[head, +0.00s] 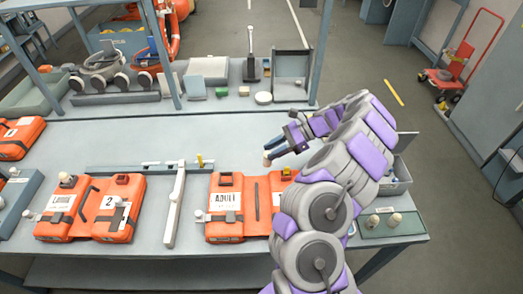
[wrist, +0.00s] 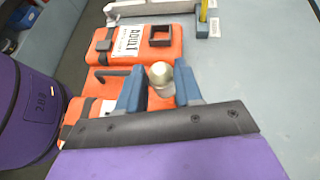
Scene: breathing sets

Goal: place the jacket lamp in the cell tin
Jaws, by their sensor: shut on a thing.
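My gripper (head: 272,151) is over the bench, just above and behind the orange ADULT jacket. In the wrist view its two blue fingers (wrist: 159,82) are closed on a jacket lamp (wrist: 161,76) with a pale round top. The lamp's pale end (head: 267,161) shows below the fingers in the head view. A grey open-topped bin (head: 401,172) stands at the bench's right end, partly hidden behind my arm. I cannot tell for sure that it is the cell tin. The ADULT jacket (head: 225,222) lies flat, its right part covered by my arm.
A green tray (head: 410,231) with two similar lamps lies at the front right corner. A back shelf holds boxes and a masks rack. The bench middle (head: 190,135) is clear.

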